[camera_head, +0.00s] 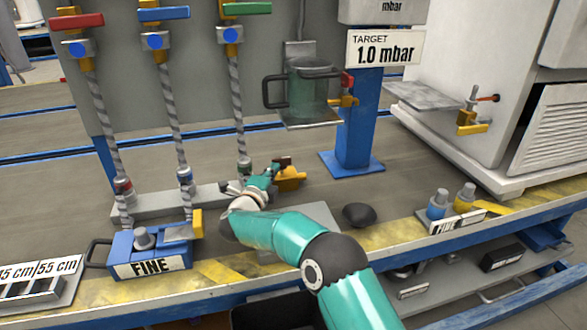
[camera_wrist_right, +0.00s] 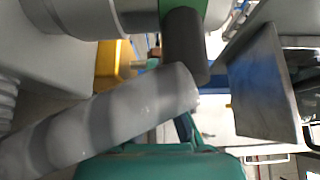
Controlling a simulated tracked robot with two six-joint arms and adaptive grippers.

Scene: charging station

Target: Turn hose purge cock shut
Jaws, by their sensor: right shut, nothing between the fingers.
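My right gripper (camera_head: 262,180) is shut and empty at the foot of the green-handled hose (camera_head: 237,105). It is close beside a small yellow-orange fitting (camera_head: 291,179), which may be the hose purge cock; the arm and gripper partly hide this spot. Touching or apart cannot be told. In the right wrist view a grey banded hose (camera_wrist_right: 95,120) crosses in front of my teal gripper (camera_wrist_right: 188,130). A dark cylinder (camera_wrist_right: 185,45) under a green collar (camera_wrist_right: 190,8) is near its end, with a yellow part (camera_wrist_right: 112,65) behind. My left gripper is out of view.
Red (camera_head: 76,21), blue (camera_head: 150,13) and green (camera_head: 246,8) handles top the hoses. A blue FINE box (camera_head: 148,252) stands front left. A jug (camera_head: 308,90), blue post (camera_head: 357,125) and dark lump (camera_head: 359,215) stand right of the gripper. The bench middle is mostly clear.

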